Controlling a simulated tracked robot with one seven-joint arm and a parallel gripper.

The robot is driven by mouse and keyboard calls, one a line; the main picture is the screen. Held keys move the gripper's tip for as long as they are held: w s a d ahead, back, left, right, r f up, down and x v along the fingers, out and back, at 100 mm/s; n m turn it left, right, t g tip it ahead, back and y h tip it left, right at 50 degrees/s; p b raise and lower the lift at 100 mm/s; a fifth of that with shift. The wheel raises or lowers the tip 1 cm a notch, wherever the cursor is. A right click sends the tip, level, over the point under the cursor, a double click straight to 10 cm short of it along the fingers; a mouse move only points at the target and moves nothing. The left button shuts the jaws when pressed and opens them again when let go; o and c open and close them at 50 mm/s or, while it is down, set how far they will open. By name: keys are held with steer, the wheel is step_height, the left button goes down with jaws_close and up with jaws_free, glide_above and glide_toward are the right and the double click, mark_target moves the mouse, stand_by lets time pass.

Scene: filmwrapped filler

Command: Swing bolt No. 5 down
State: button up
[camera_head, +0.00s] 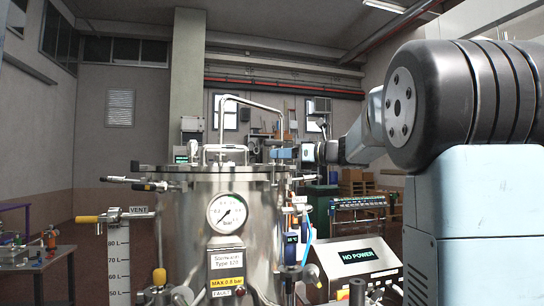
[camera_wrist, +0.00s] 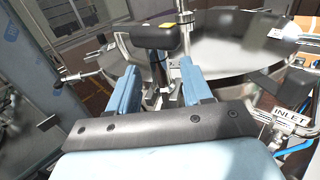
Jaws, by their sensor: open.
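The steel pressure vessel (camera_head: 185,240) stands at the centre of the head view, with a round lid on top. Swing bolts (camera_head: 115,179) stick out at the rim on its left; I cannot read any number on them, so I cannot tell which is No. 5. In the wrist view my gripper (camera_wrist: 160,70) has its two blue fingers apart. A black block with a yellow mark (camera_wrist: 150,35) lies just beyond the fingertips, with dark and metal parts below it between the fingers. I see no grip on them. Other bolts (camera_wrist: 80,76) show at the left.
A pressure gauge (camera_head: 227,212) and a warning label (camera_head: 226,286) are on the vessel front. A VENT pipe with yellow handle (camera_head: 88,219) is at left. An INLET label (camera_wrist: 290,114) and blue hose (camera_wrist: 294,149) lie right of my gripper. A NO POWER panel (camera_head: 358,256) stands right.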

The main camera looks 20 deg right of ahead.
mark_target(272, 163)
steer(key=shift+x, duration=1.85)
jaws_close()
steer(key=shift+a, duration=0.1)
